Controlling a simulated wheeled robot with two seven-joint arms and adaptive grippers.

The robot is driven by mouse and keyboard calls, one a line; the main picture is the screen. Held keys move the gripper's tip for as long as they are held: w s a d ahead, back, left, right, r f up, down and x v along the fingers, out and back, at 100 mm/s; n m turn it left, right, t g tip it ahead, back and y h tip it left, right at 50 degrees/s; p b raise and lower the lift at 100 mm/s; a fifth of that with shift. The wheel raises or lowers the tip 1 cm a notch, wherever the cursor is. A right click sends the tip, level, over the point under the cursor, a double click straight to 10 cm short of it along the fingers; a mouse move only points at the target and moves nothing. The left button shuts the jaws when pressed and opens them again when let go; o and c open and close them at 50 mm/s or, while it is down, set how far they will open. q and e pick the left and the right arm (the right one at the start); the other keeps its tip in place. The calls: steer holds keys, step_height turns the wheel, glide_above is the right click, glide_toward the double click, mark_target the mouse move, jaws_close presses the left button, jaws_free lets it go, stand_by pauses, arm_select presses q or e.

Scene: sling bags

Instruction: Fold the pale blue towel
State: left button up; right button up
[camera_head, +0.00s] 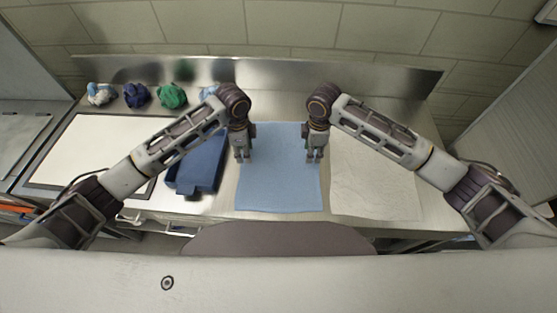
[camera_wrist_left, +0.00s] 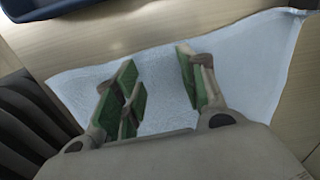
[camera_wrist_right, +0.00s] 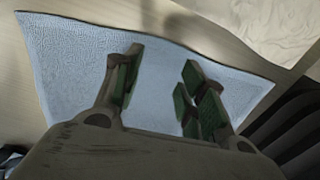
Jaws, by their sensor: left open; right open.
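The pale blue towel (camera_head: 279,180) lies flat and spread out on the table in the head view, a rough rectangle in the middle. It also fills much of the left wrist view (camera_wrist_left: 240,72) and the right wrist view (camera_wrist_right: 70,65). My left gripper (camera_head: 243,160) is open above the towel's left edge. My right gripper (camera_head: 315,160) is open above the towel's right edge. Both wrist views show the green-padded fingers apart with no cloth between them.
A dark blue bin (camera_head: 196,172) stands close to the left of the towel. A white board (camera_head: 85,150) lies farther left. Several crumpled cloths, one of them green (camera_head: 171,96), sit along the back. A pale cream cloth (camera_head: 372,185) lies right of the towel.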

arm_select(q)
steer(key=shift+f, duration=1.55)
arm_select(e)
steer(key=shift+f, duration=1.55)
arm_select(q)
steer(key=shift+f, duration=0.25)
arm_select(e)
steer(key=shift+f, duration=0.2)
arm_select(q)
steer(key=shift+s+f, duration=0.1)
jaws_close()
arm_select(e)
steer(key=shift+f, duration=0.1)
jaws_close()
steer(key=shift+s, duration=0.1)
